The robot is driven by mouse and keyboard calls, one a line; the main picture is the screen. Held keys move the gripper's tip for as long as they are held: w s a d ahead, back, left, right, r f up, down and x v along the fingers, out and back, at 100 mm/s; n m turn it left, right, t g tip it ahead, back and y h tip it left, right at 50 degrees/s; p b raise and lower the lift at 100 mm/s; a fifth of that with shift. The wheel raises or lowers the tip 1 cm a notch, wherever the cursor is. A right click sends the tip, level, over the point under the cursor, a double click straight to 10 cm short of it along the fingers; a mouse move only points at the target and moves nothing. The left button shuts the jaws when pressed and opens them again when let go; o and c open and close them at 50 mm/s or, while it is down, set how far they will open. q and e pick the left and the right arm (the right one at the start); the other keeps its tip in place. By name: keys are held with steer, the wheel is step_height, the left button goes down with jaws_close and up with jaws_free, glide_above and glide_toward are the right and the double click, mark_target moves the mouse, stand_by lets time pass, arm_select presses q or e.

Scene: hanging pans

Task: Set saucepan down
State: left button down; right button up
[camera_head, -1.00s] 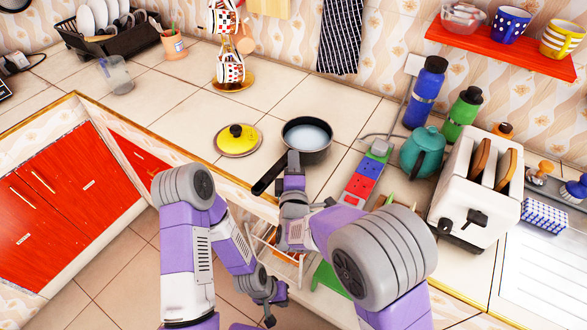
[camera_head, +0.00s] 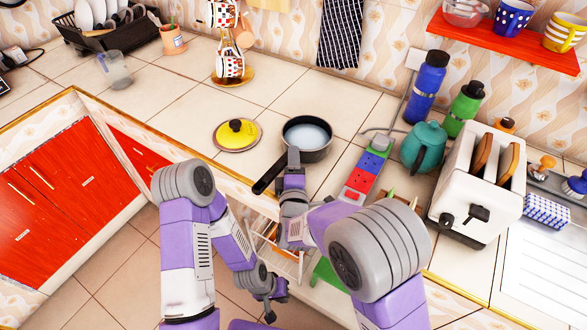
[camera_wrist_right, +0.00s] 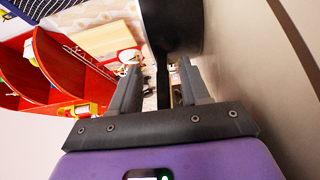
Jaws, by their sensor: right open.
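The dark saucepan (camera_head: 307,137) with a pale inside stands upright on the tiled counter, its black handle (camera_head: 268,178) pointing toward the front edge. My right gripper (camera_head: 293,157) is at the near side of the pan, by the root of the handle. In the right wrist view, the open fingers of my right gripper (camera_wrist_right: 160,75) stand on either side of the handle (camera_wrist_right: 163,85), with gaps showing, and the dark pan side (camera_wrist_right: 175,25) lies beyond. My left gripper (camera_head: 273,304) hangs low in front of the counter, away from the pan; its jaw opening is unclear.
A yellow lid (camera_head: 237,135) lies left of the pan. A power strip (camera_head: 368,172), teal teapot (camera_head: 424,147), bottles and white toaster (camera_head: 478,185) stand to the right. A cup stand (camera_head: 230,70) is behind. The counter left of the lid is mostly clear.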

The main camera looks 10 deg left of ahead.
arm_select(q)
steer(key=shift+r+p, duration=0.85)
steer(key=shift+r, duration=0.1)
arm_select(e)
steer(key=v, duration=1.2)
arm_select(q)
steer(key=shift+s, duration=0.1)
